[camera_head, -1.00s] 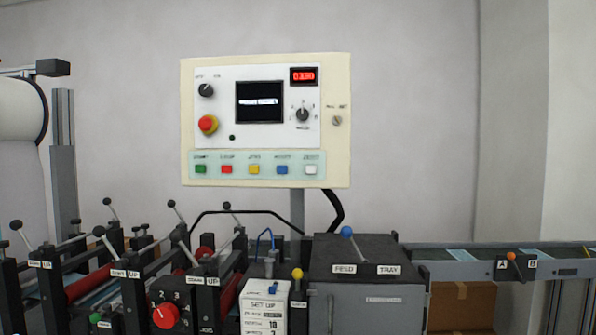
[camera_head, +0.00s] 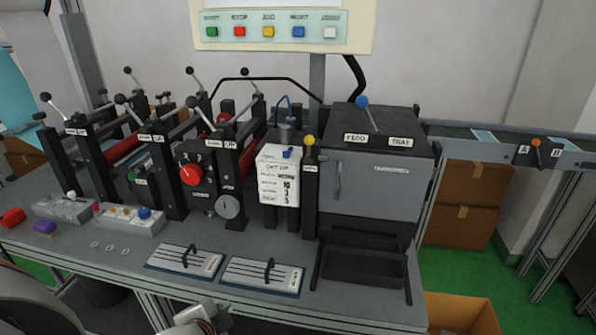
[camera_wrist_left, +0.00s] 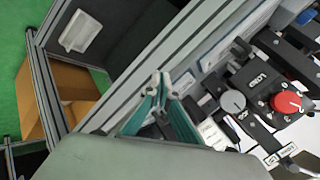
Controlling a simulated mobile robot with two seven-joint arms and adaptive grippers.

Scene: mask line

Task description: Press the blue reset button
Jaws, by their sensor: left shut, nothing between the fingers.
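The blue reset button (camera_head: 298,31) is a small square key in a row on the pale green strip of the control panel (camera_head: 367,30), at the top of the head view. It sits between a yellow and a white key. Most of the panel is cut off above. My left gripper (camera_head: 203,318) shows only partly at the bottom edge of the head view, far below and apart from the button. In the left wrist view its fingers (camera_wrist_left: 160,82) are shut and empty, beside the bench edge. The reset button is not in the wrist view. My right gripper is not in view.
Black roller stands with levers (camera_head: 160,165) fill the bench below the panel. A grey feed box (camera_head: 372,185) stands right of them. Two handled plates (camera_head: 262,287) lie near the front edge. Cardboard boxes (camera_head: 470,190) stand at the right. A red knob (camera_head: 191,174) sticks out centrally.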

